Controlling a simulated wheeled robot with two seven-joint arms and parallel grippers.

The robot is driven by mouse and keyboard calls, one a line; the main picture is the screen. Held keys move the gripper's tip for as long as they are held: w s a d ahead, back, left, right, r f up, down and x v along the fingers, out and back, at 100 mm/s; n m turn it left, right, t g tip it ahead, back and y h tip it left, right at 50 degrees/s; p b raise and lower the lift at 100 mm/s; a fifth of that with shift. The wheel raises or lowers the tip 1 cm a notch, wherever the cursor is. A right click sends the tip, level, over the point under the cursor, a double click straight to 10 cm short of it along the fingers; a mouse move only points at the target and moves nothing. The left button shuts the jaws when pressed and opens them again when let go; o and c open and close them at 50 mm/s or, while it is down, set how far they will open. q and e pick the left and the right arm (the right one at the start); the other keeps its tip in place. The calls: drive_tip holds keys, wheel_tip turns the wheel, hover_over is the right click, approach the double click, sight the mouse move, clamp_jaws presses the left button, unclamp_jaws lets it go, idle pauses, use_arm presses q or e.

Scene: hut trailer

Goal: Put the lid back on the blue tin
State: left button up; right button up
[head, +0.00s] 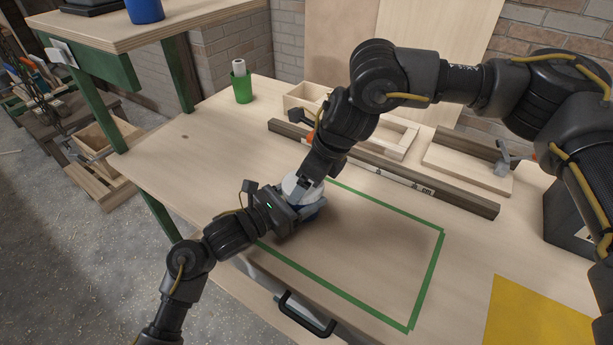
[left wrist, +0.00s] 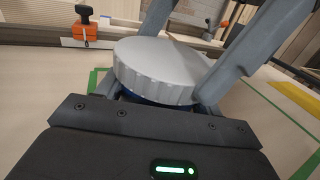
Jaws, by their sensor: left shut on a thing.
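The blue tin (head: 308,213) stands at the left end of the green-taped outline on the bench. My left gripper (head: 291,207) comes in low from the left and is shut on the tin's body. The round silver-white lid (left wrist: 160,68) sits over the top of the tin, and a thin strip of blue (left wrist: 130,96) shows beneath its edge. I cannot tell if the lid is fully seated. My right gripper (head: 309,184) points down over the lid. In the left wrist view its two fingers stand apart, one on each side of the lid; whether they press on it is unclear.
A long dark rail (head: 390,170) lies behind the tin, with wooden frames and an orange-handled clamp near it. A green cup (head: 242,88) stands at the back left. A yellow sheet (head: 538,315) lies front right. The taped area right of the tin is clear.

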drive_tip(key=o, duration=0.9)
drive_tip(key=shift+r, duration=2.3)
